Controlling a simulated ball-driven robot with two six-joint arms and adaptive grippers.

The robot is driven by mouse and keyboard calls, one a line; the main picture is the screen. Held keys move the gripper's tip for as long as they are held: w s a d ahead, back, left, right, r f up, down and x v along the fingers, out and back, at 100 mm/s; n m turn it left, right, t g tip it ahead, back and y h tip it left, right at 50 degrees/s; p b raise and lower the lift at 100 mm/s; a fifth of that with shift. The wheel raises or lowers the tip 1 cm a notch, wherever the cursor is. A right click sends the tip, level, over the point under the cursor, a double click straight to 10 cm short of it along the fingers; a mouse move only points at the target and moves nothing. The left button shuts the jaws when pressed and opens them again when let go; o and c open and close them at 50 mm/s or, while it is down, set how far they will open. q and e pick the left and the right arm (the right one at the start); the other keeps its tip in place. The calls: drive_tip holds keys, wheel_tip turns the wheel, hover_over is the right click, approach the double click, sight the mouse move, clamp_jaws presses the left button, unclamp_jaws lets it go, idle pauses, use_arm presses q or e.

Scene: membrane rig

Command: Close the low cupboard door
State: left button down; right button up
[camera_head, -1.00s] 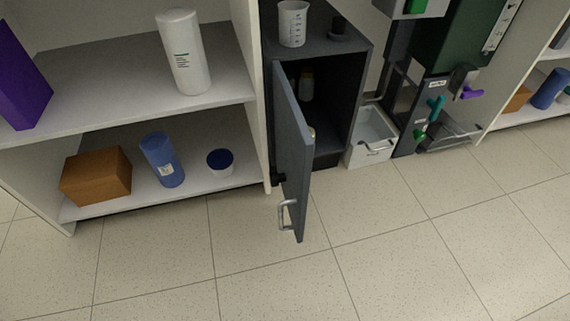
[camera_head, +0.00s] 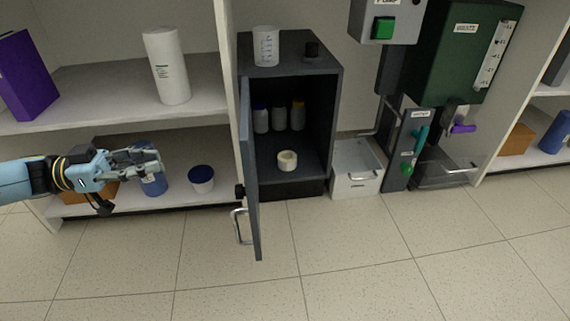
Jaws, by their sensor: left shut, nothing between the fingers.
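The low dark grey cupboard (camera_head: 328,115) stands on the floor between the white shelf unit and the pump rig. Its blue-grey door (camera_head: 252,165) is wide open and swung out toward me, seen nearly edge-on. A metal bar handle (camera_head: 238,226) is on the door's left-facing side, near its lower free edge. Inside the cupboard are several bottles (camera_head: 279,117) and a cream tape roll (camera_head: 287,160). My left gripper (camera_head: 155,160) is shut and empty, left of the door and apart from it, in front of the blue bottle on the shelf. My right gripper is not in view.
A white bin (camera_head: 357,168) stands right of the cupboard. The tiled floor (camera_head: 350,260) in front is clear.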

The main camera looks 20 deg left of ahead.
use_arm(q)
drive_tip(key=w+d+r+b, duration=0.1)
drive_tip(key=w+d+b, duration=0.3)
drive_tip(key=w+d, duration=0.6)
drive_tip(key=shift+r+m, duration=0.15)
drive_tip(key=shift+m, duration=0.25)
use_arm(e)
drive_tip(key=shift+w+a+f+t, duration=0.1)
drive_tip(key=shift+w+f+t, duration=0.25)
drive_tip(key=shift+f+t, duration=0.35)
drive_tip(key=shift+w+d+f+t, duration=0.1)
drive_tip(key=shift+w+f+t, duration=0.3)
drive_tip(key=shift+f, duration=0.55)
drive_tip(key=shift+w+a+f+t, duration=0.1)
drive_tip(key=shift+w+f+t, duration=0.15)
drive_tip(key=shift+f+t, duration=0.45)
use_arm(q)
drive_tip(key=shift+d, duration=0.1)
